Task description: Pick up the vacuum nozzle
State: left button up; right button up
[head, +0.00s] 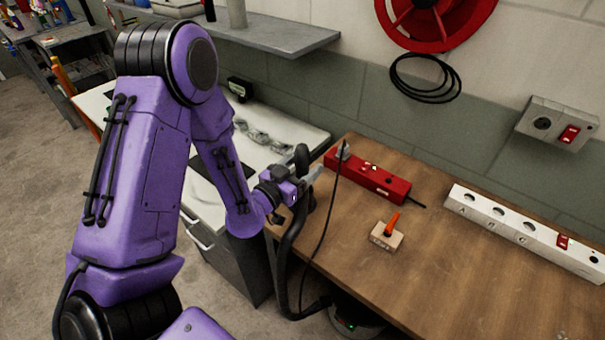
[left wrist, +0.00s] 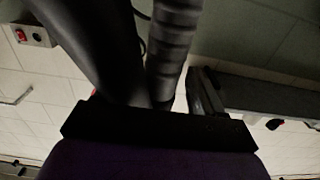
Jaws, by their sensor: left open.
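The black vacuum nozzle (head: 302,158) stands at the left edge of the wooden workbench, joined to a black hose (head: 283,260) that hangs down beside the bench. My left gripper (head: 305,181) is right at the nozzle and partly covers it in the head view. Its jaws are open. In the left wrist view a ribbed black hose (left wrist: 172,48) and a smooth dark tube (left wrist: 88,40) fill the space close in front of the gripper. I cannot tell whether the fingers touch the nozzle. My right gripper is not in view.
The wooden bench (head: 450,275) holds a red power strip (head: 368,178), a white power strip (head: 520,232) and a small block with an orange part (head: 387,234). A thin black cable (head: 326,225) hangs near the gripper. The vacuum body (head: 352,318) is partly hidden below the bench.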

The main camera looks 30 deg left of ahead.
pick_arm(q)
jog(key=shift+w, duration=0.85)
jog(key=c, duration=1.1)
jog(key=shift+r, duration=0.1)
